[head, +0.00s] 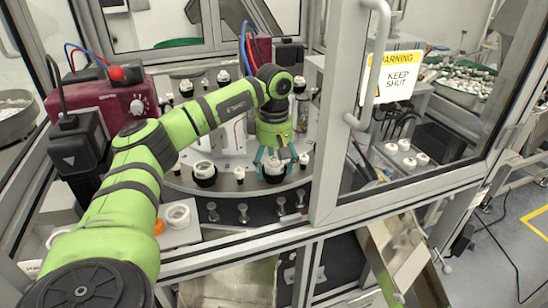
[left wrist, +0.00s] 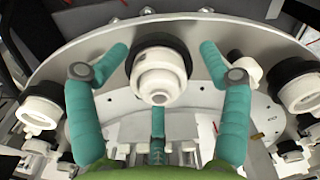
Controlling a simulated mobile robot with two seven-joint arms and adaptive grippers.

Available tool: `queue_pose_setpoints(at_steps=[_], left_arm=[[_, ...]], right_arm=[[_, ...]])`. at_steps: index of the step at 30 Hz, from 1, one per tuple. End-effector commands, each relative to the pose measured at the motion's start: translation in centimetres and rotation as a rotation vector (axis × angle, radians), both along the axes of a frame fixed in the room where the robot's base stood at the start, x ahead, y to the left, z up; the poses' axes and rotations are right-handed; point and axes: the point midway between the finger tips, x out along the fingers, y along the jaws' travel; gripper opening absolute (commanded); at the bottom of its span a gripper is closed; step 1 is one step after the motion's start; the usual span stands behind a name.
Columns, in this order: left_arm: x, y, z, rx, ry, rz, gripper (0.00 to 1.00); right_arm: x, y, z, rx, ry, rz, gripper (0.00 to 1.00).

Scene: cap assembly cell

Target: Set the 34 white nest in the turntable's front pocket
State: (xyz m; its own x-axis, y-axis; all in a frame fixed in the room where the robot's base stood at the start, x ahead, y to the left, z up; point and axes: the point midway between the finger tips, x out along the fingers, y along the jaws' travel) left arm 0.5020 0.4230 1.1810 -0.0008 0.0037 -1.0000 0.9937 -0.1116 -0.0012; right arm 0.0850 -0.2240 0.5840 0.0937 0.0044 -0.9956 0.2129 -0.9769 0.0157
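A white nest (left wrist: 160,78) sits in a black ring at the front edge of the turntable, centred in the left wrist view. In the head view this nest (head: 274,168) is partly hidden by my fingers. My left gripper (head: 276,160) is directly above it, pointing down. In the left wrist view its teal fingers (left wrist: 165,50) stand apart on both sides of the nest, with visible gaps; a third finger is below. The turntable (head: 228,184) carries other white nests in black rings, one to the left (head: 204,172). I cannot read any number. My right gripper is not in view.
A loose white nest (head: 178,215) and an orange piece (head: 158,228) are on a grey plate at the front left. A glazed door with a warning sign (head: 396,78) stands right of the arm. Small pegs (head: 243,212) line the turntable's front.

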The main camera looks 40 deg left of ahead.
Motion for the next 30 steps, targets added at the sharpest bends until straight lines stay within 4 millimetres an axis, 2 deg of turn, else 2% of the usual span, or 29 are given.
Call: queue_pose_setpoints(at_steps=[4, 5, 12, 15, 18, 24, 30], left_arm=[[0.0, 0.1, 1.6, 0.002, 0.001, 0.0, 0.71], [0.1, 0.0, 1.7, 0.002, -0.001, 0.0, 0.71], [0.2, -0.1, 7.1, -0.001, -0.009, 0.001, 0.71], [0.1, 0.0, 9.8, 0.001, -0.006, 0.001, 0.71], [0.1, 0.0, 11.5, 0.001, -0.005, 0.001, 0.71], [0.1, 0.0, 13.1, 0.001, -0.003, 0.001, 0.71], [0.0, 0.0, 13.3, 0.001, -0.002, 0.001, 0.71]], right_arm=[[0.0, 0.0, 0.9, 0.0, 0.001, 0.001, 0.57], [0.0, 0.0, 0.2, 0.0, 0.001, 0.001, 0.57], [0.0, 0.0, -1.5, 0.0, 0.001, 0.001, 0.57], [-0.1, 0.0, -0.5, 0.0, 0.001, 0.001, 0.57], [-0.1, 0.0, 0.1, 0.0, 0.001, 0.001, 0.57], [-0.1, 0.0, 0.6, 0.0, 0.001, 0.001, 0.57], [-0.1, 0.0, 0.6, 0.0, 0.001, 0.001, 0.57]])
